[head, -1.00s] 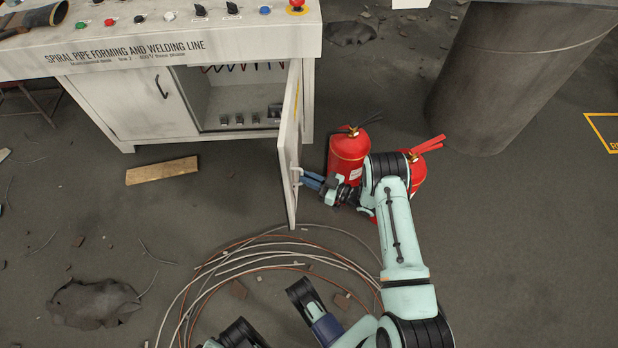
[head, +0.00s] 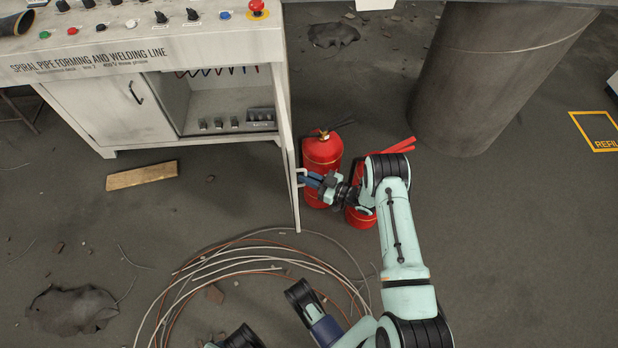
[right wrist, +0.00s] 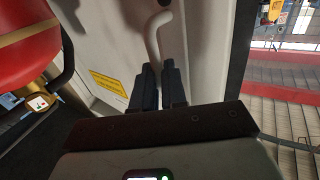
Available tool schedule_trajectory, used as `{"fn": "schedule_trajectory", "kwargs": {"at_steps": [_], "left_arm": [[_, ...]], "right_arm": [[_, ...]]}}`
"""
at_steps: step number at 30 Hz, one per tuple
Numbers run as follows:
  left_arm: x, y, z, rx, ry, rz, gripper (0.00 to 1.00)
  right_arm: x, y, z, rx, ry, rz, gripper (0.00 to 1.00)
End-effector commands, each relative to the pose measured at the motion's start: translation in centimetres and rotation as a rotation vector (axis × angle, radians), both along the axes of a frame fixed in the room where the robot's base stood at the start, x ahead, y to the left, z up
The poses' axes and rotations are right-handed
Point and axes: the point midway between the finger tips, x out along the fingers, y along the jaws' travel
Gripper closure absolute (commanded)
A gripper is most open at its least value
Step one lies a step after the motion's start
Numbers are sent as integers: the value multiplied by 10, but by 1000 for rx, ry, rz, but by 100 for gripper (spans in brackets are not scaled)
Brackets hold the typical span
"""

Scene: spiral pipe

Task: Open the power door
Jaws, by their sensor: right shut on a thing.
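The power door (head: 290,150) is the right door of the grey-white cabinet. It stands open toward me, seen nearly edge-on, with the lit interior beside it. My right gripper (head: 307,180) is at the door's right side, shut on its pale bar handle (head: 299,172). The right wrist view shows the bent handle (right wrist: 154,38) running down between the dark fingertips (right wrist: 160,80), with the door face (right wrist: 110,50) and its yellow label behind. The fingers partly hide the handle. My left gripper is not in view.
Two red extinguishers (head: 321,155) (head: 360,215) stand right of the door, close to my right arm. Loose cable coils (head: 230,265) lie on the floor in front. A wooden plank (head: 142,175) lies left. A thick pipe column (head: 490,85) stands at the back right.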

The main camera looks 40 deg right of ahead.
Motion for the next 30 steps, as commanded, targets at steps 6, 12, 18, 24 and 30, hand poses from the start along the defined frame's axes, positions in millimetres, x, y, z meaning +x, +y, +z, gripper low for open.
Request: {"fn": "schedule_trajectory", "kwargs": {"at_steps": [6, 12, 18, 24, 30], "left_arm": [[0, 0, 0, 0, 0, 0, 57], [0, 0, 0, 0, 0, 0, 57], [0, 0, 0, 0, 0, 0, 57], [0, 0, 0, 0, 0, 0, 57], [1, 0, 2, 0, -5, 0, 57]], "right_arm": [[10, -8, 9, -8, -25, -25, 100], [10, -8, 10, -6, -26, -24, 78], [9, -7, 9, -6, -26, -22, 63], [8, -7, 8, -7, -25, -22, 63], [3, -9, 7, -7, -21, -22, 63]]}}
